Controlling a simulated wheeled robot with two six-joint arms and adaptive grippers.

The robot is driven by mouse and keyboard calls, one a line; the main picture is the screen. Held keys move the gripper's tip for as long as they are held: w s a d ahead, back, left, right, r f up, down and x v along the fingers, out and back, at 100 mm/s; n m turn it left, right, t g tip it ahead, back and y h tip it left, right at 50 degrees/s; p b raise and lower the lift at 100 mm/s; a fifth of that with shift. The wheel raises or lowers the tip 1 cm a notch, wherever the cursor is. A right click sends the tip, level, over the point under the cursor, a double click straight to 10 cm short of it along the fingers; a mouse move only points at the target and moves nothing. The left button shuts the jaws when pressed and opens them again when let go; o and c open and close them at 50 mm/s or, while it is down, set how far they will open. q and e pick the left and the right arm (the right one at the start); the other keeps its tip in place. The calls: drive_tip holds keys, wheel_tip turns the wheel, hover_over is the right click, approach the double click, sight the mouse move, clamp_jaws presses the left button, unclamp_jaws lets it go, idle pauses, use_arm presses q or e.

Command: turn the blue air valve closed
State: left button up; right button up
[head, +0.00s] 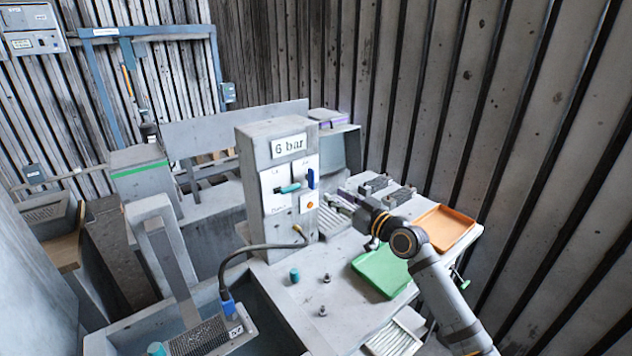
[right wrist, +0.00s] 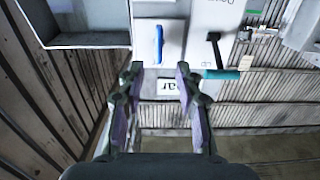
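The blue air valve handle (head: 310,178) is on the right half of the grey box's front panel, under a "6 bar" sign. It stands upright in the head view. In the right wrist view the blue handle (right wrist: 158,44) is a long bar, also lying along the picture's vertical, on a pale plate. My right gripper (head: 338,204) is in front of the panel, lower and to the right of the handle. In the right wrist view my right gripper (right wrist: 160,72) has its two fingers apart, with nothing between them. The handle lies beyond the fingertips, apparently untouched. My left gripper is not in view.
A teal-ended lever (head: 289,188) sits left of the valve, with an orange button (head: 310,205) below. A green tray (head: 380,274) and an orange tray (head: 445,227) lie on the bench to the right. A dark hose (head: 245,250) runs at the box's left foot.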

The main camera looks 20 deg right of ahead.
sight(314, 179)
drive_tip(key=x, duration=0.3)
drive_tip(key=p+x, duration=0.1)
drive_tip(key=x, duration=0.3)
drive_tip(key=r+p+x, duration=0.1)
drive_tip(key=x, duration=0.2)
drive_tip(key=shift+w, duration=0.3)
clamp_jaws()
